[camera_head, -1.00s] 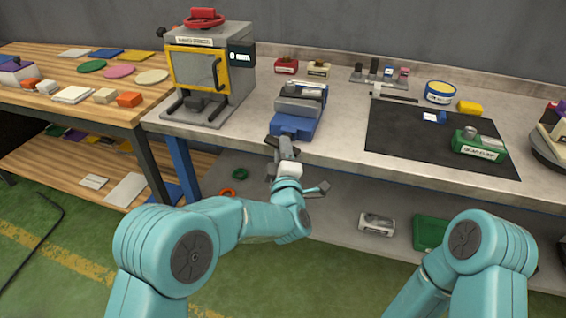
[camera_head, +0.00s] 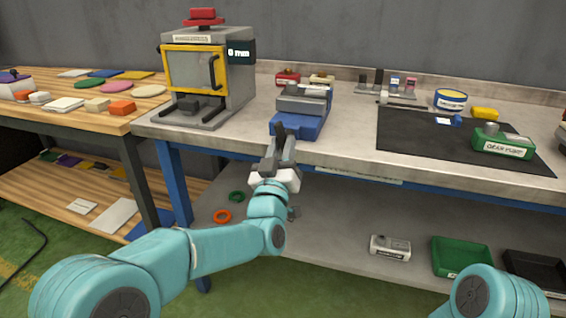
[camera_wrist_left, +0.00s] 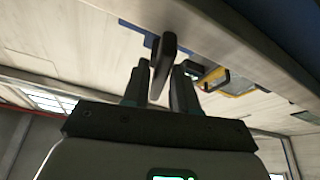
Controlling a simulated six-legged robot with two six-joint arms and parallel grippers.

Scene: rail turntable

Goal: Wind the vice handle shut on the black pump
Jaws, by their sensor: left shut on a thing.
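The blue vice (camera_head: 301,127) with grey jaws stands at the front edge of the grey bench. A dark grey piece (camera_head: 303,98) shows at its jaws; I cannot tell clearly whether it is the black pump. My left gripper (camera_head: 283,140) is at the vice's front end and hides most of the handle there. In the left wrist view a dark bar (camera_wrist_left: 163,60), seemingly the vice handle, stands between the fingers of my left gripper (camera_wrist_left: 160,85), which is shut on it. My right gripper is out of view.
A grey machine (camera_head: 208,70) with a yellow-framed door stands left of the vice. A green pump (camera_head: 503,142) lies on the black mat (camera_head: 420,137) at right. A white unit (camera_head: 390,247) and a green bin (camera_head: 461,257) are on the lower shelf. A wooden table (camera_head: 60,116) is at left.

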